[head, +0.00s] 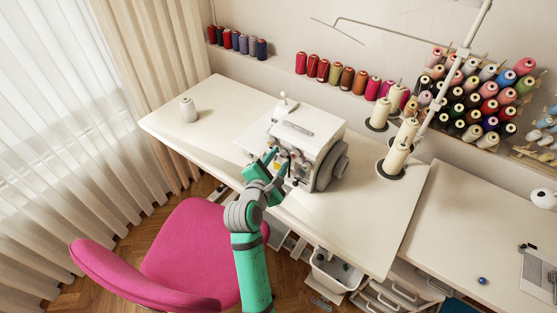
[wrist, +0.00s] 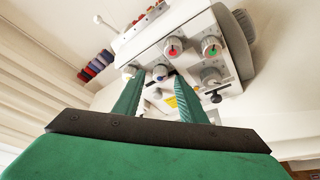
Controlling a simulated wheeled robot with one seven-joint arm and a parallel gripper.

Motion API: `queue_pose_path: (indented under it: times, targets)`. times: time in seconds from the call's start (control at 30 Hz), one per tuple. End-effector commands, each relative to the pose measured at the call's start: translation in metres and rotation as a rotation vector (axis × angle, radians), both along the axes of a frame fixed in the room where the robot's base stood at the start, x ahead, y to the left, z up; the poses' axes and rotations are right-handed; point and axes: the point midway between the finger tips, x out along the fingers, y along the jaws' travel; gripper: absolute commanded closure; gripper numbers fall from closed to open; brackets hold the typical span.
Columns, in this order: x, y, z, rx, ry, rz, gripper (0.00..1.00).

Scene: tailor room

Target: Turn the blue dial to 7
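The white sewing machine (head: 308,133) stands on the table, with knobs on its front. In the wrist view, the blue dial (wrist: 160,72) is a round knob with a blue centre, on the machine's front face. My gripper (head: 278,163) is at the machine's front, its green fingers spread. In the wrist view its fingertips (wrist: 158,77) lie to either side of the blue dial, with visible gaps between them and it. Whether they reach its depth I cannot tell. The numbers on the dial are too small to read. In the head view my gripper hides much of the knobs.
A red-centred dial (wrist: 172,48) and a green-centred dial (wrist: 211,47) sit above and right of the blue one. A grey knob (wrist: 210,77) is to the right. Cream thread cones (head: 397,157) stand right of the machine. A pink chair (head: 190,255) stands in front of the table.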

Motion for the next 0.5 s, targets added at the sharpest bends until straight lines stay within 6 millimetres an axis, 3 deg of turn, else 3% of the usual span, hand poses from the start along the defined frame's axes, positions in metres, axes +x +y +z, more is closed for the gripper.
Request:
queue_pose_path:
  times: [0.37,0.5]
  targets:
    - [0.0054,-0.0019,-0.0018,0.0,0.0,0.001,0.62]
    - [0.0052,-0.0018,-0.0018,0.0,0.001,0.001,0.93]
